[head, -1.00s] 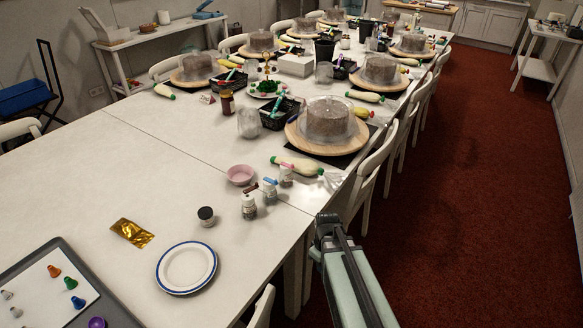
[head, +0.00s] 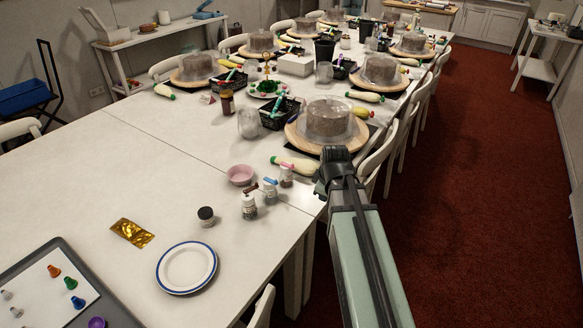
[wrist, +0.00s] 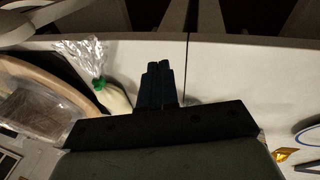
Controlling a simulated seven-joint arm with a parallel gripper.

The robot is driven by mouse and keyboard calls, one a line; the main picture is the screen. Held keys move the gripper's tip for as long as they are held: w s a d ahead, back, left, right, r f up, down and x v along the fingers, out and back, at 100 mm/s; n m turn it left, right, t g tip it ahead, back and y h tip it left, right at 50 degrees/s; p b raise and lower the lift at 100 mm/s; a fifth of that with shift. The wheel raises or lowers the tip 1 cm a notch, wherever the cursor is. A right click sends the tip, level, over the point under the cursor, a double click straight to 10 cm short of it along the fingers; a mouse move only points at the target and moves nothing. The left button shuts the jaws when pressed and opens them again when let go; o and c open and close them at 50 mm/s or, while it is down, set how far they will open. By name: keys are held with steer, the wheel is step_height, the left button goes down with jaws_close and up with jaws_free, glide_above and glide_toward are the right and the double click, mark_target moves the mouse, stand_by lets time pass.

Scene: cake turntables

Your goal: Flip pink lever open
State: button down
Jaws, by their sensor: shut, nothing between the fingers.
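Three small clear bottles with coloured levers on top stand near the right table edge in the head view. The one with the pink lever (head: 286,166) is the rightmost bottle (head: 286,180). The blue-lever bottle (head: 270,191) and the brown-lever bottle (head: 249,205) stand to its left and nearer. My gripper (head: 321,186) is at the table's right edge, to the right of the pink-lever bottle and apart from it. Its fingers are together and empty, as the wrist view (wrist: 160,68) shows. I cannot make out the pink lever in the wrist view.
A piping bag (head: 300,167) lies just behind the bottles; it also shows in the wrist view (wrist: 115,98). A covered cake on a wooden turntable (head: 298,141) stands behind. A pink bowl (head: 241,175) and dark-lidded jar (head: 206,217) are left. White chairs line the right edge.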

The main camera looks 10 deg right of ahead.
steer(key=w+a+r+t, duration=0.3)
steer(key=a+r, duration=0.7)
steer(key=shift+w+r+m+t+y, duration=0.15)
steer(key=shift+r+m+t+y, duration=0.15)
steer(key=shift+t, duration=0.1)
steer(key=shift+a+f, duration=0.1)
glide_toward(290, 170)
step_height(290, 170, down, 3)
steer(key=a, duration=0.3)
steer(key=shift+w+d+f, duration=0.2)
steer(key=shift+w+d, duration=0.45)
steer(key=shift+w, duration=0.05)
steer(key=shift+w+d+f, duration=0.25)
steer(key=shift+w+d, duration=0.45)
